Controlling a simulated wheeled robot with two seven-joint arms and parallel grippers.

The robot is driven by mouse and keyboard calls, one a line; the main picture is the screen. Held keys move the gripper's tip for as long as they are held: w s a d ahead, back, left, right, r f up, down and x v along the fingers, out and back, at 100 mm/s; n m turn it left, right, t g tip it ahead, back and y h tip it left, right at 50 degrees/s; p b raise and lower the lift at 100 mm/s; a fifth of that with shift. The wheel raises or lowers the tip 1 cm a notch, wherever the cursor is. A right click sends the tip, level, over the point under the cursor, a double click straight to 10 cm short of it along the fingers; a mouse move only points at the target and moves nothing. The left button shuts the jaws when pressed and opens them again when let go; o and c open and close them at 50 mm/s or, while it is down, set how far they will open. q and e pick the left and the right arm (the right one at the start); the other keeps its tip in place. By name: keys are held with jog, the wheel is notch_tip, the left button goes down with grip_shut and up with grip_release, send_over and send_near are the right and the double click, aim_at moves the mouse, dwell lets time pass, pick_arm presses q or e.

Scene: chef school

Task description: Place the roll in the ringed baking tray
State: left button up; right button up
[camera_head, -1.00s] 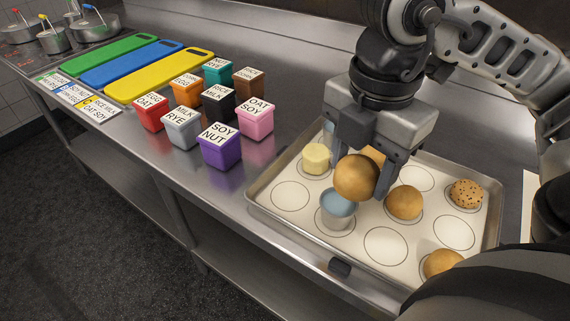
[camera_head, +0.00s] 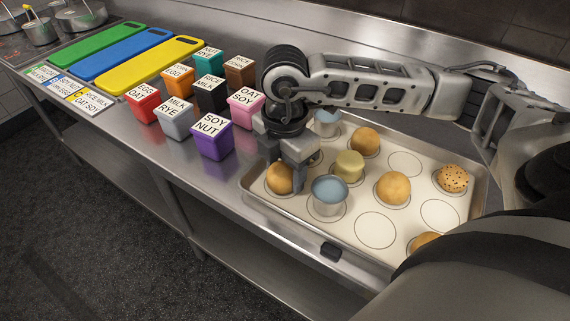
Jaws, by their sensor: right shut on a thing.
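The ringed baking tray (camera_head: 375,230) lies on the steel counter, with a pale lining marked with rings. My right gripper (camera_head: 284,181) is at the tray's left end, shut on a round golden-brown roll (camera_head: 280,179). The roll is at the front left ring, on the lining or just above it; I cannot tell which. The gripper hides part of the roll and its ring. My left gripper is not in view.
The tray also holds golden rolls (camera_head: 393,188), a speckled roll (camera_head: 453,178), a pale yellow piece (camera_head: 348,166) and blue-topped cups (camera_head: 328,195). Some rings are empty. Labelled coloured boxes (camera_head: 212,138) stand left of the tray. Coloured boards (camera_head: 150,67) lie farther left.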

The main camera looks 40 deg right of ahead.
aim_at(285, 165)
jog(key=shift+f, duration=0.25)
jog(key=o, duration=1)
jog(key=shift+c, duration=0.2)
jog(key=shift+r, duration=0.1)
notch_tip(285, 165, up, 12)
jog(key=shift+r+b, duration=0.15)
jog(key=shift+b, duration=0.3)
